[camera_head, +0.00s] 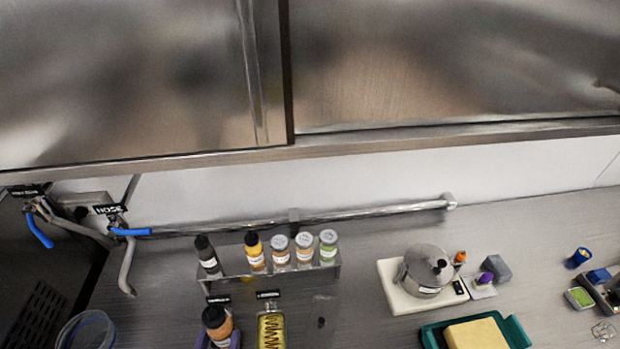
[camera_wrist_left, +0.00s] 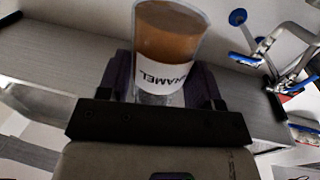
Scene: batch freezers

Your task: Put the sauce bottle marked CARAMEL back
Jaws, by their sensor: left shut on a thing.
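The CARAMEL bottle (camera_head: 224,331) has a dark cap and an orange-brown body, at the bottom of the head view. In the left wrist view the bottle (camera_wrist_left: 168,34) fills the upper middle, its white label reading upside down. My left gripper (camera_wrist_left: 162,88) is shut on it, with purple fingers on either side. In the head view only a little of the gripper (camera_head: 207,341) shows beside the bottle. A metal rack (camera_head: 334,273) behind it holds a dark bottle (camera_head: 208,258), a yellow black-capped bottle (camera_head: 255,253) and several grey-lidded jars (camera_head: 304,248). My right gripper is out of view.
A yellow tray with brown zigzags (camera_head: 271,334) lies right of the held bottle. Two small black signs (camera_head: 268,294) stand before the rack. A lidded metal pot (camera_head: 427,268) and a green tray (camera_head: 518,333) are farther right. Steel cabinets (camera_head: 400,60) overhang the counter.

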